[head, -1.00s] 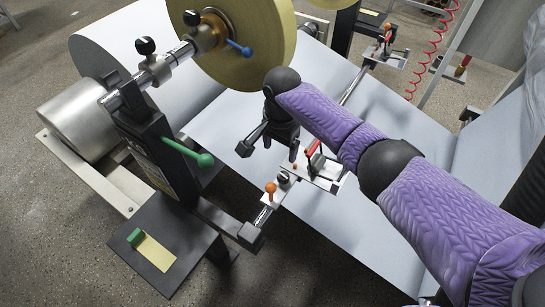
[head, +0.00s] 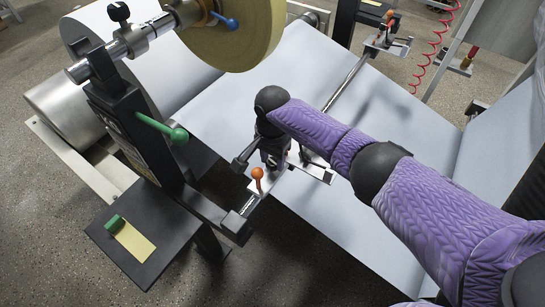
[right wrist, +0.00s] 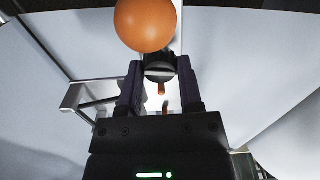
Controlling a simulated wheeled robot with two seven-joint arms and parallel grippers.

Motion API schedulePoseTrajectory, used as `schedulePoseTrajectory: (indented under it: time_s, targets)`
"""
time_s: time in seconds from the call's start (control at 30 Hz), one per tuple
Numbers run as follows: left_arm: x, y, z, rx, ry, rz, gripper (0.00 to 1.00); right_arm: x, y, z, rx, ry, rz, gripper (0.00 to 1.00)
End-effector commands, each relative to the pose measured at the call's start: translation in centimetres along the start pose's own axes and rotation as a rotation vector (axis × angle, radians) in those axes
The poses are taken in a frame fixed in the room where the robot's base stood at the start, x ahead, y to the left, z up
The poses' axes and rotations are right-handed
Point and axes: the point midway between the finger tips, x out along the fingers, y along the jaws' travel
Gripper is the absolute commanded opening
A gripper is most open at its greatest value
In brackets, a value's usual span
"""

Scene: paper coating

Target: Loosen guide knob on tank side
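The guide knob (right wrist: 160,68) is a dark round knob with a pale band, seen in the right wrist view between my right gripper's two fingers. My right gripper (right wrist: 161,88) appears shut on it, with a finger against each side. In the head view my right gripper (head: 272,161) points down at the small metal guide bracket and hides the knob. An orange ball-topped lever (head: 257,174) stands just in front of the gripper; its ball (right wrist: 146,24) looms large in the right wrist view. My left gripper is not in view.
A black post with a green-knobbed lever (head: 164,128) stands left of the gripper. The yellowish roll (head: 230,45) is above it. A rail (head: 346,82) runs back to a second guide (head: 388,42). Pale paper web (head: 330,210) lies beneath my arm.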

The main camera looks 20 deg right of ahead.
Motion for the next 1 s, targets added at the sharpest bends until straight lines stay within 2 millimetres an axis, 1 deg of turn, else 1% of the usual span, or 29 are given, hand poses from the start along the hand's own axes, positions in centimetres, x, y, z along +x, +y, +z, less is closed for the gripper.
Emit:
schedulePoseTrajectory:
  time_s: [0.03,0.07,0.1,0.13,0.37,0.57,0.77,1.0]
  targets:
    - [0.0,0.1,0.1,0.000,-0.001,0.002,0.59,0.0,0.0,0.0,0.000,0.000,0.000,0.20]
    - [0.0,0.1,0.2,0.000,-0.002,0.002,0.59,0.0,0.0,0.0,0.000,0.000,0.000,0.14]
    - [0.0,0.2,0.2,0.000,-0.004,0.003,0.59,0.0,0.0,0.0,0.000,0.000,0.000,0.05]
    - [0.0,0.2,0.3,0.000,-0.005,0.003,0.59,0.0,0.0,0.0,0.000,0.000,0.000,0.00]
    - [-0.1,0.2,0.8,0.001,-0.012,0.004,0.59,0.0,0.0,0.0,-0.009,0.000,0.000,0.00]
    - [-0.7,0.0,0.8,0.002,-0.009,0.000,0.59,-0.2,0.0,0.1,-0.080,-0.001,0.000,0.00]
    - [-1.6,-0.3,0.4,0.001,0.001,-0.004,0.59,-0.2,0.0,0.1,-0.229,-0.002,0.000,0.00]
    - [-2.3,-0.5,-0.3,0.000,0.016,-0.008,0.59,-0.1,0.0,0.1,-0.456,-0.001,0.000,0.00]
